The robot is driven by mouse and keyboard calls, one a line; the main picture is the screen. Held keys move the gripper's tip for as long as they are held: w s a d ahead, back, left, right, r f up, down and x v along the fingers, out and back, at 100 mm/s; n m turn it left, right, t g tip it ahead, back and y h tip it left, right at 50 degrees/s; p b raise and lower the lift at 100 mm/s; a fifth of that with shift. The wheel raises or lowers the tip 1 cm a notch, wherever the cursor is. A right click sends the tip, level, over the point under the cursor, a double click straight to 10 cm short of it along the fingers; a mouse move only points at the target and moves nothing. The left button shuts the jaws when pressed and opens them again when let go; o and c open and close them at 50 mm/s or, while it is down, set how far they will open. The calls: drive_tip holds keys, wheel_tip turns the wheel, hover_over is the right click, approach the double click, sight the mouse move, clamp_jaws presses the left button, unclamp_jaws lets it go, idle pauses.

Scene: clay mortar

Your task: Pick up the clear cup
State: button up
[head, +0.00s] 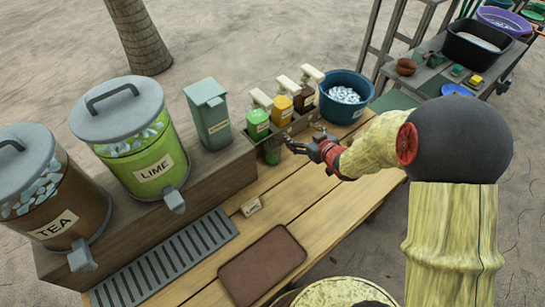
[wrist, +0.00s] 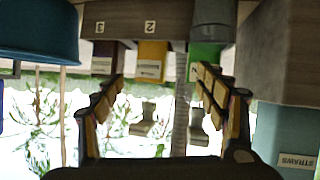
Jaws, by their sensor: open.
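The clear cup (head: 272,154) stands on the wooden table in front of the green pump bottle, and the bottle's green shows through it. In the wrist view, which is upside down, the cup (wrist: 212,20) is a greyish see-through shape at the upper right, outside the space between the fingers. My gripper (head: 305,138) is open and empty, just right of the cup and apart from it in the head view. Both fingers also show in the wrist view (wrist: 157,88), spread apart with nothing between them.
Green (head: 257,124), yellow (head: 282,109) and dark (head: 304,97) pump bottles stand in a wooden rack behind the cup. A blue tub (head: 362,82) of ice is right, a straws box (head: 213,125) left.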

sight(278, 151)
drive_tip(key=s+a+f+n+y+b, duration=0.1)
drive_tip(key=s+a+f+y, duration=0.3)
drive_tip(key=f, duration=0.4)
drive_tip(key=b+x, duration=0.1)
drive_tip(key=x, duration=0.3)
drive_tip(key=b+x, duration=0.2)
drive_tip(key=x, duration=0.2)
drive_tip(key=shift+a+f, duration=0.1)
drive_tip(key=shift+a, duration=0.4)
drive_tip(key=shift+w+a, duration=0.15)
drive_tip(key=shift+w, duration=0.3)
drive_tip(key=shift+c, duration=0.8)
drive_tip(key=c, duration=1.1)
drive_tip(key=shift+c, duration=0.8)
